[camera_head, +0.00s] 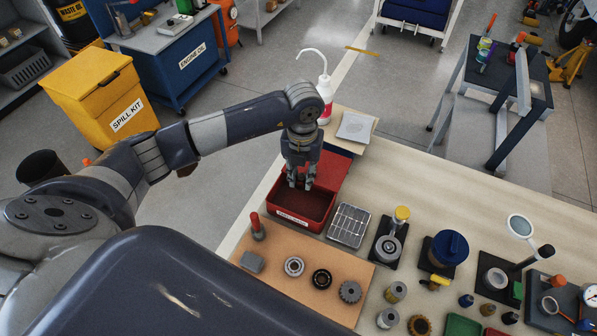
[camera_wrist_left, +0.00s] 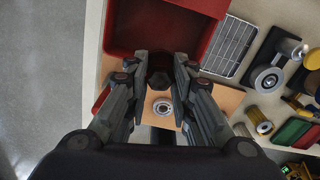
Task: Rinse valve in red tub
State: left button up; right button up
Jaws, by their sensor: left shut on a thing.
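The red tub (camera_head: 306,224) stands on the bench with a white label on its front and a dark inside. My left gripper (camera_head: 301,184) points down over the tub, its fingertips at or just above the opening. In the left wrist view my left gripper (camera_wrist_left: 159,62) is shut on a small dark, hex-shaped piece (camera_wrist_left: 159,80), seemingly the valve. The fingers hide most of it in the head view. The red tub (camera_wrist_left: 212,43) also shows in the left wrist view. I cannot tell whether the piece touches liquid. My right gripper is not in view.
A wire rack (camera_head: 348,225) stands right of the tub. A tan mat (camera_head: 335,310) in front holds a red-handled tool (camera_head: 257,230), a grey block (camera_head: 252,262) and several round parts. A red-and-white bottle (camera_head: 325,95) stands behind. Fixtures crowd the bench's right.

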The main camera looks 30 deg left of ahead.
aim_at(298, 185)
pick_arm(q)
jog(key=n, duration=0.1)
jog(key=a+f+n, duration=0.1)
jog(key=n, duration=0.1)
jog(key=shift+f+n, duration=0.2)
jog(key=shift+n, duration=0.1)
jog(key=shift+f+b, duration=1.45)
jog(key=shift+f, duration=0.7)
jog(key=shift+f+b, duration=3.15)
jog(key=shift+f, duration=1)
jog(key=shift+w+d, duration=0.1)
jog(key=shift+d, duration=0.25)
jog(key=shift+a, duration=0.3)
jog(key=shift+d, duration=0.3)
jog(key=shift+a, duration=0.3)
jog(key=shift+r, duration=0.2)
jog(key=shift+r+p, duration=3.1)
jog(key=shift+r, duration=1)
